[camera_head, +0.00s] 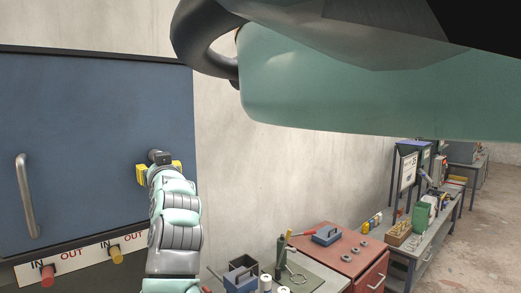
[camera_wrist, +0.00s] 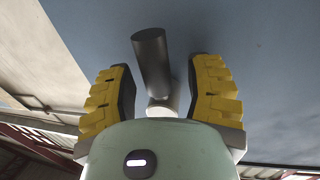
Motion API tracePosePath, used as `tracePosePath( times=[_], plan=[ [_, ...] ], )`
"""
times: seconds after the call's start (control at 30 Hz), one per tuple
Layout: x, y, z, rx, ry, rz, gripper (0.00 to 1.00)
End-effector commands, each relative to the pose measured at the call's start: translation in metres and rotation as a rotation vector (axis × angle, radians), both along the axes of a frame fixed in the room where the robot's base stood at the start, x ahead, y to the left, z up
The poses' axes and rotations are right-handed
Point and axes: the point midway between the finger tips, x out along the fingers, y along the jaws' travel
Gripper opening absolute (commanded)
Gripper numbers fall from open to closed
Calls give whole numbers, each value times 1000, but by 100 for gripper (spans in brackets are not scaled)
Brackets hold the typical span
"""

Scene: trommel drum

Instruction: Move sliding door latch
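A blue sliding door (camera_head: 90,130) fills the left of the head view, with a vertical metal handle (camera_head: 26,195) at its left side. A dark cylindrical latch knob (camera_head: 159,156) sticks out near the door's right edge. My gripper (camera_head: 158,173) is at this latch, its yellow fingers spread. In the wrist view the dark knob (camera_wrist: 151,62) and a lighter stem below it lie between the fingers (camera_wrist: 163,82). Gaps show on both sides of the knob, so the gripper is open. My arm hides the area below the latch in the head view.
Below the door a white panel marked IN and OUT carries a red knob (camera_head: 47,274) and a yellow knob (camera_head: 116,253). To the right stand a red drawer cabinet (camera_head: 340,258) and workbenches with tools. A bare wall (camera_head: 290,170) lies right of the door.

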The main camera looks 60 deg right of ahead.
Motion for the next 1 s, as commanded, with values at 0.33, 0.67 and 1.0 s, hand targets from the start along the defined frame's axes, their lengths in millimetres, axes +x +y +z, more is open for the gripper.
tracePosePath(
  times=[0.33, 0.67, 1.0],
  plan=[
    [-2, -2, 0, 0, 0, -4, 14],
    [-2, -2, 0, 0, 0, -4, 0],
    [-1, 0, -1, 41, -11, -3, 0]
  ],
)
